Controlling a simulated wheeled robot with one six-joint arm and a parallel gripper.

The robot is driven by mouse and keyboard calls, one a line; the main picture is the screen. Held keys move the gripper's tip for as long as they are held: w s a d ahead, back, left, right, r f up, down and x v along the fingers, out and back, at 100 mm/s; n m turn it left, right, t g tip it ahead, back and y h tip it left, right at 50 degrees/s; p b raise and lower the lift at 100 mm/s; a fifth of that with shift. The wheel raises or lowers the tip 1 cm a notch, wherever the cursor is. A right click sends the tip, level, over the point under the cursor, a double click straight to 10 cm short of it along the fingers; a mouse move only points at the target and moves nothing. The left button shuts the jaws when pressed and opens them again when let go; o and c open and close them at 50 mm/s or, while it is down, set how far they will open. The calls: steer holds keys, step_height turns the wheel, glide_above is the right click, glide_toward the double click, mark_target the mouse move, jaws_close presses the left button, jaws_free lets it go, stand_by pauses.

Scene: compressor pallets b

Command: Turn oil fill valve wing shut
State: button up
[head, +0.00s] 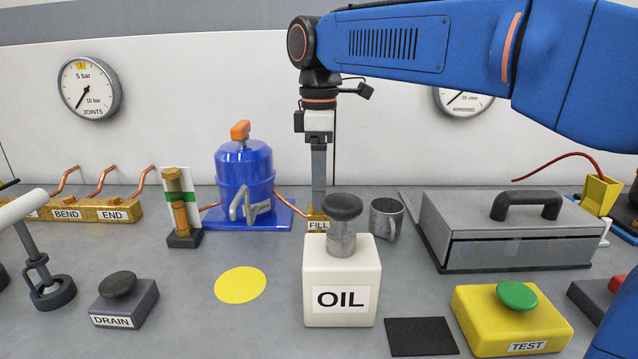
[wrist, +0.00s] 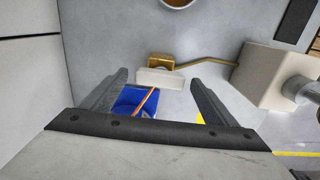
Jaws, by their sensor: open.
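The oil fill valve's small brass block (head: 317,213), labelled FILL, sits on the bench between the blue compressor (head: 244,180) and the metal mug (head: 386,219). My gripper (head: 318,198) points straight down over it, its lower end close to or overlapping the block. In the wrist view my open gripper (wrist: 158,78) has one finger on each side of a pale bar (wrist: 160,79) beside the brass block (wrist: 160,61). I cannot tell whether the pale bar is the wing or whether either finger touches it. The gripper covers part of the valve in the head view.
The white OIL can (head: 340,284) with a dark knob stands in front of the valve. A grey lidded box (head: 520,250) is to the right. DRAIN (head: 122,300) and TEST (head: 512,320) buttons stand in front. Bench around the yellow disc (head: 240,284) is clear.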

steer(key=shift+f, duration=0.3)
steer(key=c, duration=1.1)
steer(key=shift+o, duration=0.2)
